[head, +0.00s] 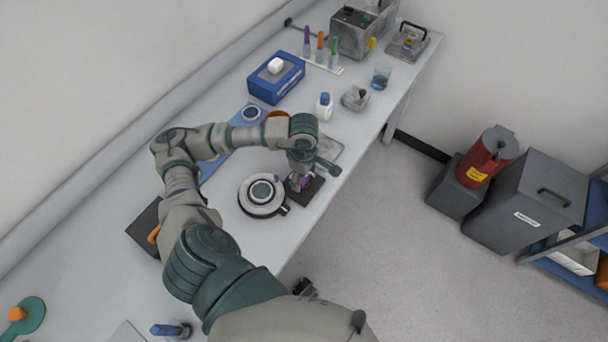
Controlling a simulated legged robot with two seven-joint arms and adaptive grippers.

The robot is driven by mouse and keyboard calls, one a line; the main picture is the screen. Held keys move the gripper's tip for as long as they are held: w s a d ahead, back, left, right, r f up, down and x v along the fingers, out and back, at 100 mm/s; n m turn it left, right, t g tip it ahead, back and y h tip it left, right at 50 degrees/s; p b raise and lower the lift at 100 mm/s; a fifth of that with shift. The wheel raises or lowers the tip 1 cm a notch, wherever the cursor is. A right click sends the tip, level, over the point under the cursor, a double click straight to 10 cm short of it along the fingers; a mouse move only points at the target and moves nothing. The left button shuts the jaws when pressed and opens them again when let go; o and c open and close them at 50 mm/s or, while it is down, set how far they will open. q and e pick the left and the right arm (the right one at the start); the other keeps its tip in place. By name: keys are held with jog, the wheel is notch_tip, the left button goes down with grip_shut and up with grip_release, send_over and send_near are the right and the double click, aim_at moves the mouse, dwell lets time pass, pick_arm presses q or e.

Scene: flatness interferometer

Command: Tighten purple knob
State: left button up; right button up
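A round white and dark stage (262,211) with a disc on top stands just left of the block. A dark part at the table edge (304,288) may be my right gripper, mostly hidden behind my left arm.
A blue box (276,79), a small white bottle (324,106), a beaker (381,75) and a rack of colored markers (321,47) stand farther back on the table (100,225).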

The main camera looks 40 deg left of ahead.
pick_arm(q)
jog(key=shift+r, duration=0.1)
notch_tip(320, 180, up, 12)
jog(key=shift+f, duration=0.2)
dwell(0.7)
